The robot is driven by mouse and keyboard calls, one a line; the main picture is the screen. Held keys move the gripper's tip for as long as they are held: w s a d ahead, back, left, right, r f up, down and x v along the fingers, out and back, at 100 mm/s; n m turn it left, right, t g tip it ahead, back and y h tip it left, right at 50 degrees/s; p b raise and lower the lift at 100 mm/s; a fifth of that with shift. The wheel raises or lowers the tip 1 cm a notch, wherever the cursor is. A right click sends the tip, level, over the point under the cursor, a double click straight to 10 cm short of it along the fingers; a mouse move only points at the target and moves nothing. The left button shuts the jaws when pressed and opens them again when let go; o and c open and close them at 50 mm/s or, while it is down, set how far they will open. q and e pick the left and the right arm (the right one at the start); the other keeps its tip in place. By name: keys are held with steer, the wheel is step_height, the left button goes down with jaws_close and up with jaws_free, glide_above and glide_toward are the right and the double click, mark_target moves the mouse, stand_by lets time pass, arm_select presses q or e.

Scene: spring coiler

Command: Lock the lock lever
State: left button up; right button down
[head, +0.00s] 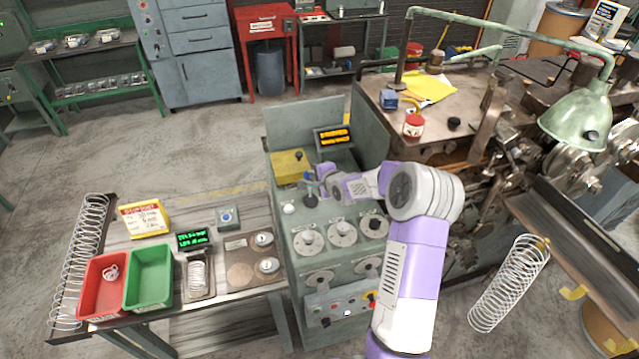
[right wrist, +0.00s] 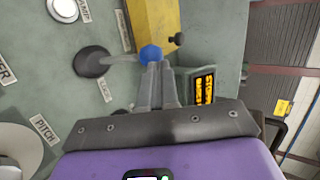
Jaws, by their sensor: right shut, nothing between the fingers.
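The lock lever shows in the right wrist view as a grey rod with a blue ball knob (right wrist: 151,54), rising from a round black base (right wrist: 91,61) on the grey-green control panel. A small label lies beside it, too blurred to read surely. In the head view the lever's black base (head: 311,200) is on the console top. My right gripper (right wrist: 157,70) is shut and empty, its fingertips right at the blue knob; I cannot tell whether they touch. In the head view my right gripper (head: 322,178) reaches to the lever from the right. My left gripper is not in view.
A yellow block (head: 289,167) and an amber display (head: 334,136) stand behind the lever. Dials (head: 342,233) sit in front of it. A side table holds a red bin (head: 102,287) and a green bin (head: 148,278). The coiling machine is at right.

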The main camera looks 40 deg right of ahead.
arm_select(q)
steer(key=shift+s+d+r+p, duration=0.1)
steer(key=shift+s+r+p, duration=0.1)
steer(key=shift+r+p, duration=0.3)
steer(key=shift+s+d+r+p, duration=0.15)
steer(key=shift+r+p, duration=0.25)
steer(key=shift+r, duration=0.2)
arm_select(e)
steer(key=s+r, duration=0.8)
steer(key=shift+s+a+r, duration=0.3)
steer(key=shift+a, duration=0.1)
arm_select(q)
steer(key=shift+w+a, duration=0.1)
